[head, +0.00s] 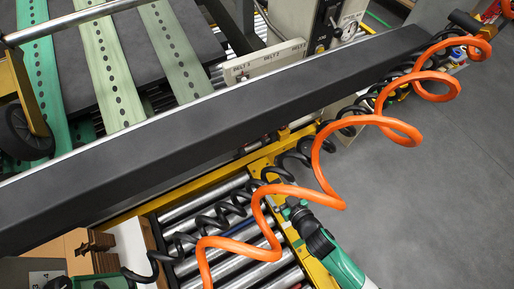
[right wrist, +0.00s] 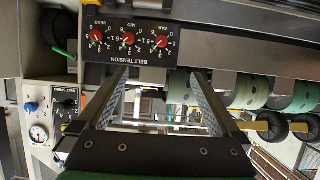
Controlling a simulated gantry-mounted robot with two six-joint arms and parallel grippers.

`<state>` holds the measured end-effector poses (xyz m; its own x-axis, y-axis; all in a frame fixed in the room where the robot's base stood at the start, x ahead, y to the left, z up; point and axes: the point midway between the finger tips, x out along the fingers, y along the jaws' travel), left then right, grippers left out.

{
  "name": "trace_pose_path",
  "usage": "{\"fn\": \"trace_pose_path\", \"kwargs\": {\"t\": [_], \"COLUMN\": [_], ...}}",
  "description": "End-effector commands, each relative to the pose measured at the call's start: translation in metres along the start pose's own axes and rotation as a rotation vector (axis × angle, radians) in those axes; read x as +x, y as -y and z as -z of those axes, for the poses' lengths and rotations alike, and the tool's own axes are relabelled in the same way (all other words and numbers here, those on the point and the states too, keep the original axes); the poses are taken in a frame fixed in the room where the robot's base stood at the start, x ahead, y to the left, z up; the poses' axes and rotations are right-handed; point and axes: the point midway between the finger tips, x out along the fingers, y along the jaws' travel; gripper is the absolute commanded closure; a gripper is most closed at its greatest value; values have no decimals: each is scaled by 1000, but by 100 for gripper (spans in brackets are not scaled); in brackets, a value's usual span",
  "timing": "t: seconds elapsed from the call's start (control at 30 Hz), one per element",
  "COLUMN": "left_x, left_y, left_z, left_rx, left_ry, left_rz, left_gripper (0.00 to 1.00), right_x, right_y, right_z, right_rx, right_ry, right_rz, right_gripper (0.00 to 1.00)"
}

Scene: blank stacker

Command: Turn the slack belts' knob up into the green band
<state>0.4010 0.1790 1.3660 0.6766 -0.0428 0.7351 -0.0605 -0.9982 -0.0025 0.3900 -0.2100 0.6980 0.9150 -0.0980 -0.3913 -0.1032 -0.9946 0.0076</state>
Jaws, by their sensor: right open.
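The BELT TENSION panel (right wrist: 128,45) shows upside down in the right wrist view. It has three red knobs: the NEAR knob (right wrist: 96,37), the MID knob (right wrist: 128,40) and the FAR knob (right wrist: 161,42). Their exact settings and any green band are too small to read. In the head view three green dotted belts (head: 102,65) run at the upper left; which are slack I cannot tell. My right gripper (right wrist: 157,70) is open and empty, its fingertips just below the panel in the picture. It also shows in the head view (head: 290,207). My left gripper is not in view.
A long black beam (head: 180,135) crosses the head view. An orange coiled hose (head: 326,170) hangs close to my right gripper. Metal rollers (head: 240,270) lie below. A BELT SPEED knob (right wrist: 68,103) and a gauge (right wrist: 39,134) are at left in the right wrist view.

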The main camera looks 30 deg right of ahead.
Motion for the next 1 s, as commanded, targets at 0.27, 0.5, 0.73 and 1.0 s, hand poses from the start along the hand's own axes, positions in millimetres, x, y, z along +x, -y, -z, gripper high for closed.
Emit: {"fn": "trace_pose_path", "kwargs": {"t": [0.27, 0.5, 0.73, 1.0], "left_x": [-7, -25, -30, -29], "left_y": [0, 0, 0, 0], "left_z": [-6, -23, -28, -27], "left_rx": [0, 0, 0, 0], "left_ry": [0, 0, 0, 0], "left_rz": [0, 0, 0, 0], "left_gripper": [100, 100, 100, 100], "right_x": [32, 84, 100, 99], "right_y": [1, 2, 2, 2], "right_z": [1, -2, 2, 2], "right_rx": [5, 6, 6, 6], "right_ry": [-4, -4, -2, -2], "right_rz": [2, 5, 6, 6], "right_gripper": [0, 0, 0, 0]}}
